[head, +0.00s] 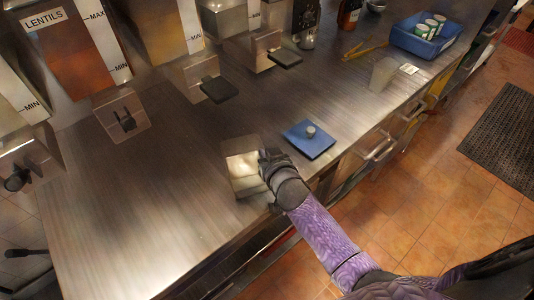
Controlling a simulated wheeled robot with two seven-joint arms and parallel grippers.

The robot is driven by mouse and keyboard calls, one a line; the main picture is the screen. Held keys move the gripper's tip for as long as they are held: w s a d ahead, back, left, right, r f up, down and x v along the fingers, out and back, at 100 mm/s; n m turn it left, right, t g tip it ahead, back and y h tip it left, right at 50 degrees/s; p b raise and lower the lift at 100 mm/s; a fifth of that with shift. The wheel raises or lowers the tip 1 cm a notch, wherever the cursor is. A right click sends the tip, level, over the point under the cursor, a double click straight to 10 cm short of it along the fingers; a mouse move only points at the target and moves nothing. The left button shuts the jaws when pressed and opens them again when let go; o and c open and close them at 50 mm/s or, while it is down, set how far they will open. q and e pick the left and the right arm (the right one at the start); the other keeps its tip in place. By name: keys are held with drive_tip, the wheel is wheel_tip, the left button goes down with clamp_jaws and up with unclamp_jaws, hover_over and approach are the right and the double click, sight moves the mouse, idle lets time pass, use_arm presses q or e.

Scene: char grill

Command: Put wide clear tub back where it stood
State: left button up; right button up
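A squarish, pale, see-through tub (240,178) stands on or just above the steel counter near its front edge; it looks like the wide clear tub. A light yellowish patch shows inside it. My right gripper (267,160) is at the tub's right side, seemingly touching its wall or rim. The fingers are small and partly hidden by the wrist, so I cannot tell whether they grip the tub. A blue square lid (309,146) with a pale knob lies flat just right of the gripper. My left gripper is not in view.
Dispensers, one labelled lentils (70,55), line the back of the steel counter (130,210). A small clear container (383,76) and a blue bin (425,46) with several cans stand at the right, near yellow tongs (364,50). The counter's left middle is clear.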

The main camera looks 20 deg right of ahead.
drive_tip(key=o, duration=0.3)
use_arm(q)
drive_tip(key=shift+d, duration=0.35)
use_arm(e)
drive_tip(key=shift+r, duration=0.1)
drive_tip(key=p+v, duration=0.4)
drive_tip(key=v, duration=0.8)
drive_tip(key=s+f+n+g, duration=0.1)
drive_tip(key=s+f+g, duration=0.3)
drive_tip(key=f, duration=0.5)
drive_tip(key=s+f+n+g, duration=0.1)
drive_tip(key=s+f+g, duration=0.1)
drive_tip(key=s+f, duration=0.55)
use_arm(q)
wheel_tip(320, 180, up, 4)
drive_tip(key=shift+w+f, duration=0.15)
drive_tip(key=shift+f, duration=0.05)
use_arm(e)
drive_tip(key=s+d+f+g, duration=0.1)
drive_tip(key=s+f+g, duration=0.2)
drive_tip(key=s+f, duration=0.3)
drive_tip(key=s+d+f+n+g, duration=0.1)
drive_tip(key=s+f+g, duration=0.2)
drive_tip(key=s, duration=0.9)
wheel_tip(320, 180, down, 3)
drive_tip(key=shift+s+n+g, duration=0.2)
drive_tip(key=shift+n+g, duration=0.1)
